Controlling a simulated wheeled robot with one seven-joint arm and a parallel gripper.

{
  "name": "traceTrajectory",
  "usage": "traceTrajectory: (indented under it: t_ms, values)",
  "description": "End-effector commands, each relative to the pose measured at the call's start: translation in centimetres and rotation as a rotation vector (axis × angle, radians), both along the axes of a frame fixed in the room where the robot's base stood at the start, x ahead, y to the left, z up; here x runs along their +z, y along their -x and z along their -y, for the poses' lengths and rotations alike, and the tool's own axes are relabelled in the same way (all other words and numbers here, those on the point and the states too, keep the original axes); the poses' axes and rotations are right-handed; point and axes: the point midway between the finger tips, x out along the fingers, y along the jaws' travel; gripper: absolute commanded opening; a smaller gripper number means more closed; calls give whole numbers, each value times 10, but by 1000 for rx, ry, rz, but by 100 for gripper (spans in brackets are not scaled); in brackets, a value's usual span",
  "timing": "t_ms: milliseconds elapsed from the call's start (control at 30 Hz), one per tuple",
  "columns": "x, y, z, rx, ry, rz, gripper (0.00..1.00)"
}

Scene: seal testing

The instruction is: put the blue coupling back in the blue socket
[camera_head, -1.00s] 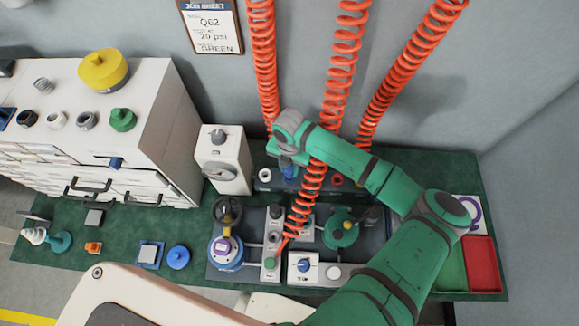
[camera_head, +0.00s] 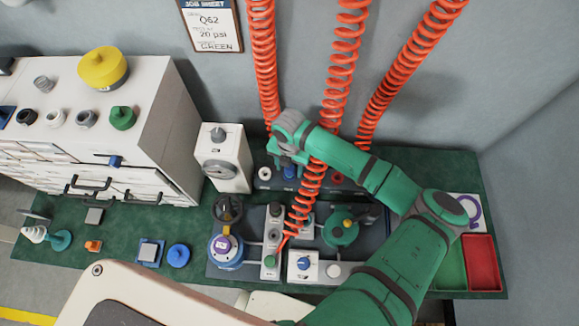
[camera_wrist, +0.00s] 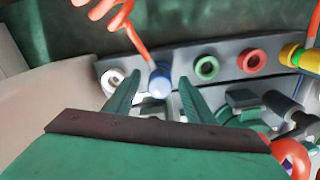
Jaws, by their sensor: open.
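The blue coupling (camera_wrist: 160,77) is on the end of an orange hose and stands at the blue socket's place in the row, between the white and green rings. It covers the blue socket, so I cannot tell how deep it sits. In the head view, blue (camera_head: 290,171) shows just below my gripper (camera_head: 288,156). In the wrist view my gripper (camera_wrist: 161,80) is open, with one green finger on each side of the coupling. Gaps show between the fingers and the coupling.
The dark socket rail (camera_wrist: 230,66) also carries a white ring (camera_wrist: 113,80), a green ring (camera_wrist: 207,68) and a red ring (camera_wrist: 251,61). Coiled orange hoses (camera_head: 334,90) hang close to my arm. A white gauge box (camera_head: 222,160) stands left of the rail.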

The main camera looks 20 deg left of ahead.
Motion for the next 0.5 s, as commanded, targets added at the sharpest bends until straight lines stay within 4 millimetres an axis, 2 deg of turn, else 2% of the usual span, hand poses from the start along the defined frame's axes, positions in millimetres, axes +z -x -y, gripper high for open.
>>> traceTrajectory:
  t_ms: [167,500]
  values:
    - [20,0,0,0,-2,1,49]
    - [82,0,-1,1,-1,3,49]
